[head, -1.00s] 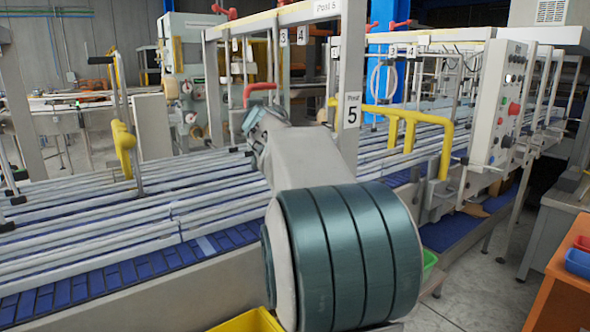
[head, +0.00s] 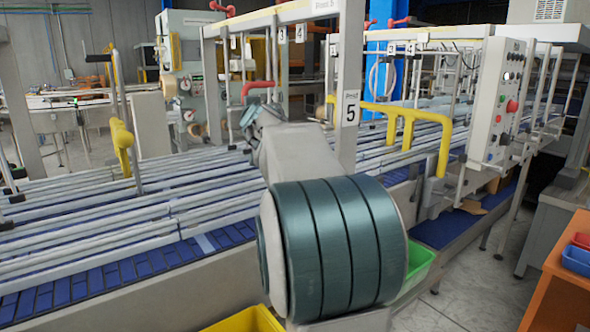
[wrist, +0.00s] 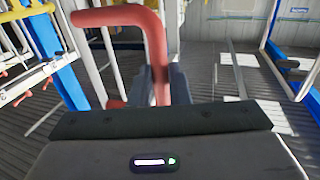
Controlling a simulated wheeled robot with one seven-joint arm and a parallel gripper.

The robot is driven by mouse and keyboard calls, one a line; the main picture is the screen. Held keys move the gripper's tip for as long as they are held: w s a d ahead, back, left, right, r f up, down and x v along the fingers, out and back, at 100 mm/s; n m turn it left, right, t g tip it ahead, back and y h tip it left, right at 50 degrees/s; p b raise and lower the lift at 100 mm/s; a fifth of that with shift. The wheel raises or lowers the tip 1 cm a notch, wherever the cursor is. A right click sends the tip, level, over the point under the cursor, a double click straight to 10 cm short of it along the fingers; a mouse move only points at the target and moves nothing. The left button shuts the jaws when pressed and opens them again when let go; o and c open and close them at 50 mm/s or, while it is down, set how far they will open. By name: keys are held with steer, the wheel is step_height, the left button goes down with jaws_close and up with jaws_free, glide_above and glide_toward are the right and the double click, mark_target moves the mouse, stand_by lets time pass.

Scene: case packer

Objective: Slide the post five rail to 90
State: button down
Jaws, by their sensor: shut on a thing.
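The post five sign (head: 350,108) is on a grey upright right of the middle in the head view. A red bent handle (head: 260,86) stands left of that upright, above the rails. It also shows in the wrist view (wrist: 157,45), rising between my fingers. My gripper (wrist: 160,88) is shut on this red handle. In the head view my gripper (head: 250,116) is small and partly hidden by my arm. Long grey guide rails (head: 100,215) run over the blue conveyor. Which rail the handle is joined to, and any scale reading, I cannot make out.
A yellow tubular guard (head: 395,112) and a control panel (head: 502,100) with a red button stand to the right. A yellow bin (head: 247,320) and a green bin (head: 418,268) lie below my arm. An orange table (head: 560,270) is at the lower right.

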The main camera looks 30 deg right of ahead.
steer(key=shift+s+d, duration=0.1)
steer(key=shift+s, duration=0.9)
steer(key=c, duration=1.2)
jaws_free()
steer(key=shift+c, duration=0.2)
steer(key=v, duration=0.7)
